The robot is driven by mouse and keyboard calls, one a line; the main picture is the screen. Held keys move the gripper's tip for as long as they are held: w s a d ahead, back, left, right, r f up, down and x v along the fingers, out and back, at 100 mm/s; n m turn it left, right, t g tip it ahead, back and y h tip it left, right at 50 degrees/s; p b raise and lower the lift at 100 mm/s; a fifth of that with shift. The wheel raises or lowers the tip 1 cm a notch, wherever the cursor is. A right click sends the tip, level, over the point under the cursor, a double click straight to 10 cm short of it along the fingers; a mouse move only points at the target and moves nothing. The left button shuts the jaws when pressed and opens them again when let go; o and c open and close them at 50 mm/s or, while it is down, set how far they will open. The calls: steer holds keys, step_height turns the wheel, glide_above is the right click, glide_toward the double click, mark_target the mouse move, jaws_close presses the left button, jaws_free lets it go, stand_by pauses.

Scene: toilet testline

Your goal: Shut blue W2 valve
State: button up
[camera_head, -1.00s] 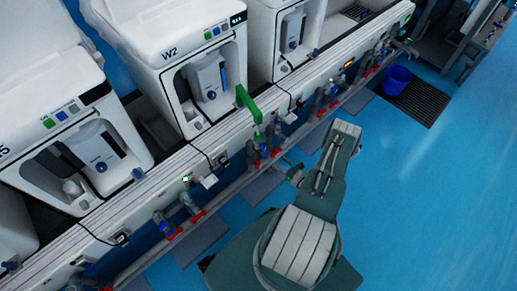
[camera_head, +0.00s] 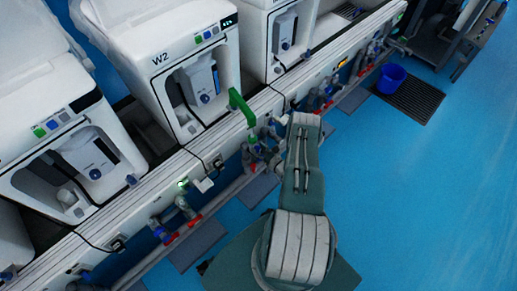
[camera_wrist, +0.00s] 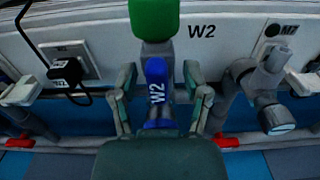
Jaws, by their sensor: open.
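The blue valve handle marked W2 (camera_wrist: 157,84) stands upright in the middle of the wrist view, just below a green fitting (camera_wrist: 154,18). My gripper (camera_wrist: 160,92) is open, with one finger on each side of the handle. A gap shows on both sides, so neither finger visibly touches it. In the head view my gripper (camera_head: 265,152) is at the pipes below the green pipe (camera_head: 241,107), in front of machine W2 (camera_head: 170,50). My gripper and arm partly hide the valve there.
Grey pipes flank the valve, including a grey fitting (camera_wrist: 268,95) to the right. A black plug and cable (camera_wrist: 68,72) are to the left. A blue bucket (camera_head: 391,78) stands on the open floor at upper right.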

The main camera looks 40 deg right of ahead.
steer(key=c, duration=0.6)
steer(key=shift+a, duration=0.15)
jaws_close()
steer(key=shift+m, duration=0.3)
steer(key=m, duration=0.3)
steer(key=shift+d+m, duration=0.2)
steer(key=shift+m, duration=0.2)
steer(key=m, duration=0.4)
steer(key=shift+d+m, duration=0.1)
steer(key=shift+m, duration=0.2)
steer(key=m, duration=0.5)
steer(key=shift+d, duration=0.1)
steer(key=shift+f+m, duration=0.2)
steer(key=shift+m, duration=1.7)
steer(key=o, duration=0.6)
jaws_free()
steer(key=shift+f, duration=0.1)
